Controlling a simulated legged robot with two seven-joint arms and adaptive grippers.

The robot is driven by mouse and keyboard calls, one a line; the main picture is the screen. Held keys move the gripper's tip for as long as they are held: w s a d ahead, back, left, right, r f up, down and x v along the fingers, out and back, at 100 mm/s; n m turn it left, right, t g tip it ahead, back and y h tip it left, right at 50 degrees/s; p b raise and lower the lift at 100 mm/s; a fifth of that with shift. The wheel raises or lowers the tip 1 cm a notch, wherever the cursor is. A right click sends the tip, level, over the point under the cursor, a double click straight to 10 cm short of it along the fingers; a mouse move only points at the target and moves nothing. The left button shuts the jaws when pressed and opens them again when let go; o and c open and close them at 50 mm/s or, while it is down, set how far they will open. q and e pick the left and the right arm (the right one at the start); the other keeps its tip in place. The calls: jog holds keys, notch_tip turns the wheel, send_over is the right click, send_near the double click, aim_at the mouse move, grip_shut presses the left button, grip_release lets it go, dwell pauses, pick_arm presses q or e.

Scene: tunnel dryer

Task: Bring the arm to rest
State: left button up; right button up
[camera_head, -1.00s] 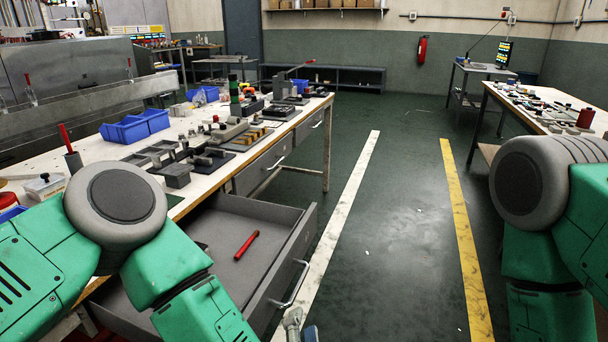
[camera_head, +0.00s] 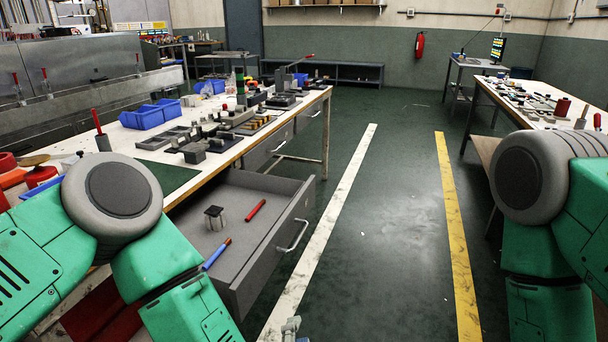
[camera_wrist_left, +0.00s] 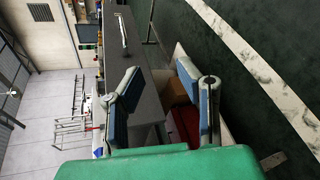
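My left arm comes in from the left in the head view and bends down past the open drawer. Only a small part of my left gripper shows at the bottom edge of that view. In the left wrist view my left gripper (camera_wrist_left: 167,92) has its two blue-grey fingers wide apart with nothing between them. My right arm hangs at the right of the head view, and its gripper is out of view. The open grey drawer (camera_head: 292,222) holds a red pen-like piece (camera_head: 255,210), a blue piece (camera_head: 217,254) and a small dark-topped metal block (camera_head: 214,217).
The workbench (camera_head: 172,157) on the left carries blue bins (camera_head: 150,114) and several metal parts. Another bench (camera_head: 520,108) stands at the right. The floor (camera_head: 405,200) between them is open, with a white and a yellow stripe. A fire extinguisher (camera_head: 420,46) hangs at the back.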

pick_arm(q)
jog(key=s+a+f+m+g+h+p, duration=0.1)
jog(key=s+a+f+m+g+p, duration=0.2)
jog(key=s+a+f+m+g, duration=0.75)
jog(key=s+a+m+g+y+p, duration=0.1)
jog(key=s+a+m, duration=0.4)
jog(key=a, duration=0.3)
jog(key=s+a+r+m+g+y+p, duration=0.1)
jog(key=s+a+m+g, duration=0.1)
jog(key=s+a+m, duration=0.4)
jog(key=a, duration=0.2)
jog(key=shift+s+a+r+y, duration=0.25)
jog(key=shift+a+y, duration=0.05)
jog(key=shift+a, duration=0.05)
